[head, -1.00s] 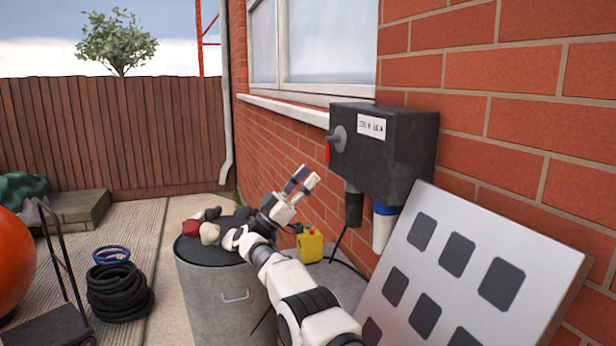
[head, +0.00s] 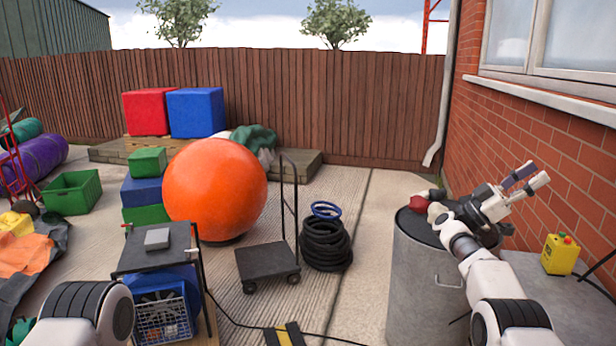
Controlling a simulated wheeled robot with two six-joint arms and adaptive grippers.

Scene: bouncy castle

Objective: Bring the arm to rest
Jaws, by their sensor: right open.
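My right arm comes in from the lower right and reaches up over the grey metal drum (head: 415,285). My right gripper (head: 531,177) is open and empty, its two fingers pointing up and right in front of the brick wall. It is above and to the right of the drum's top. A white part of my left arm shows at the lower left edge; its gripper is outside the picture.
A red cloth-like item (head: 418,204) lies on the drum, partly hidden by my arm. A coiled black hose (head: 326,246), a trolley (head: 266,262) and a large orange ball (head: 214,188) are further left. Paving between hose and drum is clear.

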